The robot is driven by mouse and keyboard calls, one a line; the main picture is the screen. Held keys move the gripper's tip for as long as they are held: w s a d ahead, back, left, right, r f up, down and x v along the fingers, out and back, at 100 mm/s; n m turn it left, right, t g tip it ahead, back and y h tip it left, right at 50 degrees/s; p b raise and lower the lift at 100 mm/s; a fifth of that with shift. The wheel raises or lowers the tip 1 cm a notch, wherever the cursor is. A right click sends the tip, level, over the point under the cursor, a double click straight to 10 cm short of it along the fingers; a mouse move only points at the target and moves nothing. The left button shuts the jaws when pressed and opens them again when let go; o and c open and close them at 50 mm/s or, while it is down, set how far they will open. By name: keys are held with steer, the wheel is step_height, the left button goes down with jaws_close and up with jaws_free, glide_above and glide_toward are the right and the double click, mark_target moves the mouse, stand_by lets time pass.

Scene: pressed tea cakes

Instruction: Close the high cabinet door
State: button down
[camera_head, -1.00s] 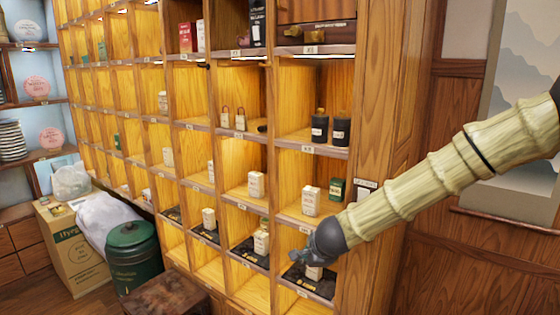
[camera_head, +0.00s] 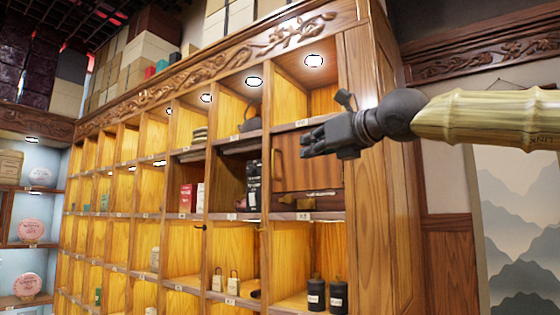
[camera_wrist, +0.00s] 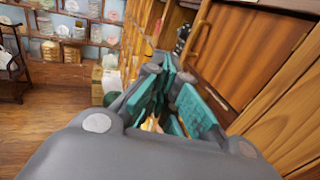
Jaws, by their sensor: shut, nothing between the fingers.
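The cabinet door (camera_head: 312,177) is a brown wooden panel in the upper right of the shelf wall, in the head view. It has a handle (camera_head: 277,165) at its left edge. My gripper (camera_head: 306,143) is shut and empty, in front of the door's upper part and hiding some of it. In the wrist view the door (camera_wrist: 245,50) fills the upper right, with its curved handle (camera_wrist: 201,38) just beyond the fingertips (camera_wrist: 172,72). I cannot tell how far the door stands open, or whether my gripper touches it.
The shelf wall's right side panel (camera_head: 383,215) stands beside my arm. Black jars (camera_head: 316,294) stand in a cubby below the door. A dark bottle-like pack (camera_head: 252,185) stands in the cubby left of it.

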steer(key=p+x, duration=0.4)
steer(key=x, duration=1)
steer(key=shift+r, duration=0.1)
steer(key=shift+w, duration=0.25)
